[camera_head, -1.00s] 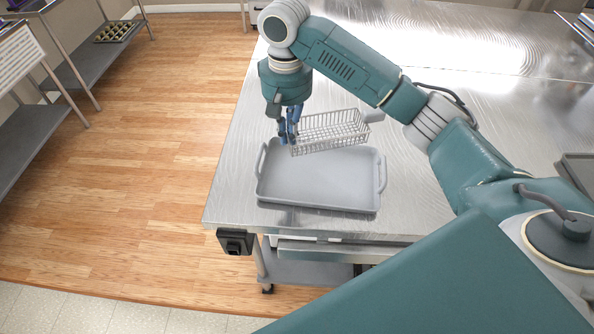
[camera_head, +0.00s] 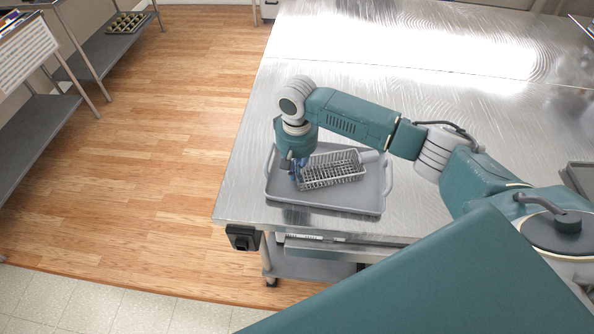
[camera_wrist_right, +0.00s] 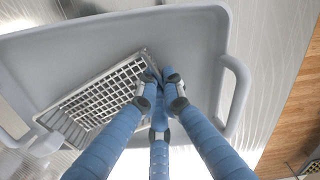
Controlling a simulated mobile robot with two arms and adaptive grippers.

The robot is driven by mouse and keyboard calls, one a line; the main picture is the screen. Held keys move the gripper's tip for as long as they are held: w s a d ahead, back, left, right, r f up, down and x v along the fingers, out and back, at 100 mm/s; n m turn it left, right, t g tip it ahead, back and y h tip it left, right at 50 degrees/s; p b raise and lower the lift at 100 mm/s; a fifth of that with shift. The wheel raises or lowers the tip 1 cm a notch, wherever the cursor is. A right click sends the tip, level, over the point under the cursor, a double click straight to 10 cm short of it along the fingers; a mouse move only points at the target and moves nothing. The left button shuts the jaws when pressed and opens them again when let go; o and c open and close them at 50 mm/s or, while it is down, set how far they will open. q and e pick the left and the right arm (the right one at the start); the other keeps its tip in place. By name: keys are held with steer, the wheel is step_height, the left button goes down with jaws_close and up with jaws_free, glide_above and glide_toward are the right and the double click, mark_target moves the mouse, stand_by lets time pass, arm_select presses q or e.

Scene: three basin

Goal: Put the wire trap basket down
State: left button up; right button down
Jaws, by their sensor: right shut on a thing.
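The wire trap basket (camera_head: 332,171) is a grey rectangular mesh basket with a pale handle at its right end. It is over the grey tray (camera_head: 325,206), within its rim; whether it touches the tray floor I cannot tell. My right gripper (camera_head: 299,172) is shut on the basket's left end. In the right wrist view the blue fingers (camera_wrist_right: 160,80) meet at the end of the mesh basket (camera_wrist_right: 100,97), with the tray (camera_wrist_right: 190,32) behind it. The left gripper is not in view.
The tray stands near the front left corner of a metal table (camera_head: 420,215). The table is clear behind the tray. Another grey tray (camera_head: 580,178) lies at the right edge. A shelf rack (camera_head: 110,45) stands at the left across the wooden floor.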

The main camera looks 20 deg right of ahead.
steer(key=shift+f, duration=0.15)
steer(key=c, duration=1.9)
jaws_free()
step_height(320, 180, up, 12)
steer(key=shift+r+b, duration=0.2)
steer(key=shift+b, duration=1.05)
steer(key=shift+s+f, duration=0.1)
